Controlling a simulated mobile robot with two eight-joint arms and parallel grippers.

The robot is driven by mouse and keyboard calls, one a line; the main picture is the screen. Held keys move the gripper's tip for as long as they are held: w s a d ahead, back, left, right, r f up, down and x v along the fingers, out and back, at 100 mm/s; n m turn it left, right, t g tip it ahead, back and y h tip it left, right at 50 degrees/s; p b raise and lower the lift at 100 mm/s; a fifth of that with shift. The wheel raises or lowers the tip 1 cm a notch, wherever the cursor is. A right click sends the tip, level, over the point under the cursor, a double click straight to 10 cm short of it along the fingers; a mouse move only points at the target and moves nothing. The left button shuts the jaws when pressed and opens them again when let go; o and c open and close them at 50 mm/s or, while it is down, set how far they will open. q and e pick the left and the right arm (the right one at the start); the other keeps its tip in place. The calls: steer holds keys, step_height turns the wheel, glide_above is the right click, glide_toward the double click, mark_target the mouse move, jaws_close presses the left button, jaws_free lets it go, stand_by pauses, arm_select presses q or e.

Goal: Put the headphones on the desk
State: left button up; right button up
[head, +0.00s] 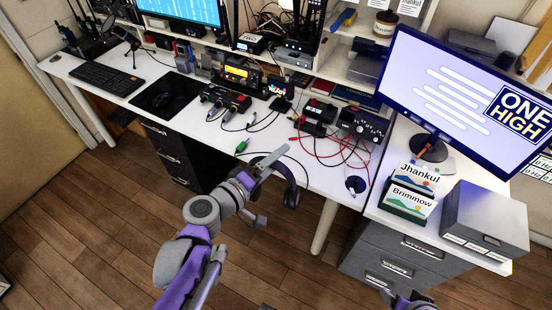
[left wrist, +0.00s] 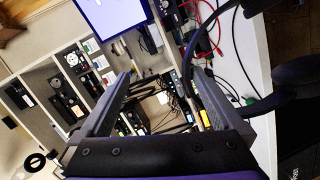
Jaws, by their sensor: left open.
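The black headphones (head: 291,186) are at the front edge of the white desk (head: 325,178), partly hidden behind my left gripper. I cannot tell what supports them. In the left wrist view, the dark headband (left wrist: 187,62) curves beside the right-hand finger, and a large dark ear cup (left wrist: 298,85) shows at the right. My left gripper (head: 263,190) is open in front of the desk edge, close to the headphones; I cannot tell whether it touches them. It also shows in the left wrist view (left wrist: 160,100), its fingers apart. Only a piece of my right arm's end (head: 408,301) shows at the bottom.
Radio gear and red cables (head: 340,145) crowd the desk's right part. A keyboard (head: 106,78) and a mouse mat (head: 165,95) lie at the left. A big monitor (head: 440,95) and a grey box (head: 485,218) stand on the right-hand surface. Wooden floor is open in front.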

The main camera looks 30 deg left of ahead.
arm_select(q)
jaws_close()
stand_by(0.3)
stand_by(1.0)
